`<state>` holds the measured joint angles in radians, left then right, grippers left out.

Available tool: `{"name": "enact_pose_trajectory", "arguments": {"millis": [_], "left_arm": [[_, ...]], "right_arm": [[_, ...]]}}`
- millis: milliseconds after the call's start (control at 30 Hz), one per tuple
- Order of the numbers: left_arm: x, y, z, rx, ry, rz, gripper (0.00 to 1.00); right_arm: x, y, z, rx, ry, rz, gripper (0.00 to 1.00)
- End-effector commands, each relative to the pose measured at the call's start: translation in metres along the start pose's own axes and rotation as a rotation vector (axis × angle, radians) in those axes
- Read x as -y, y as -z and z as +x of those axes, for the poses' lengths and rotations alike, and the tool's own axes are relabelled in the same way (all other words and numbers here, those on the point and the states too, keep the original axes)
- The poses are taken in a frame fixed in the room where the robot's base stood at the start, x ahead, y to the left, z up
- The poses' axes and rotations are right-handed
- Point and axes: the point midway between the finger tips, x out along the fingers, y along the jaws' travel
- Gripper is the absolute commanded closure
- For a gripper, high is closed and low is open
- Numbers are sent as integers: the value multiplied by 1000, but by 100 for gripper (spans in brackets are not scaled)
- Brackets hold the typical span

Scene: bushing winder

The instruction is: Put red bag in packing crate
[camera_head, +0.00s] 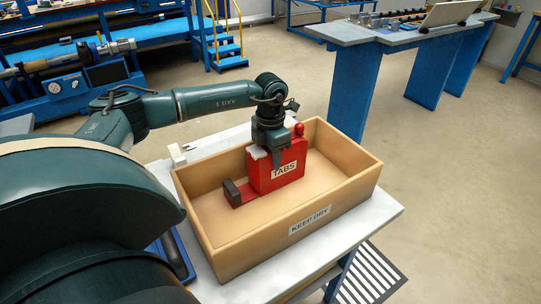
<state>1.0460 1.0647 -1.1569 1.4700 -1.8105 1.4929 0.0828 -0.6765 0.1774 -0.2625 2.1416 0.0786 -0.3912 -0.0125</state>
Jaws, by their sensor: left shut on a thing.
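The red bag (289,178), labelled TABS, stands upright inside the packing crate (353,208). The crate is an open tan box marked KEEP DRY. My left gripper (274,160) reaches down from above and is shut on the top of the red bag. Part of the bag's top edge is hidden behind the gripper. Whether the bag touches the crate floor is hard to tell. My right gripper is not in view.
A dark block with a red strip (238,194) lies in the crate, left of the bag. The crate's right part is clear. The crate stands on a pale table (378,225). A grey-topped blue bench (345,33) stands at the back right, across open floor.

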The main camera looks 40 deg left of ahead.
Motion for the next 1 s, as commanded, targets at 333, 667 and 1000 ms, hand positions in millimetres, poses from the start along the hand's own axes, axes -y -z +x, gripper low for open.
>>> {"name": "enact_pose_trajectory", "arguments": {"millis": [333,667,1000], "left_arm": [[0,0,3,0,0,0,48],[0,0,2,0,0,0,38],[0,-1,-42,5,-1,1,38]], "right_arm": [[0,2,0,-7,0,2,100],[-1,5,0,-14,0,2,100],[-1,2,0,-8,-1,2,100]]}}
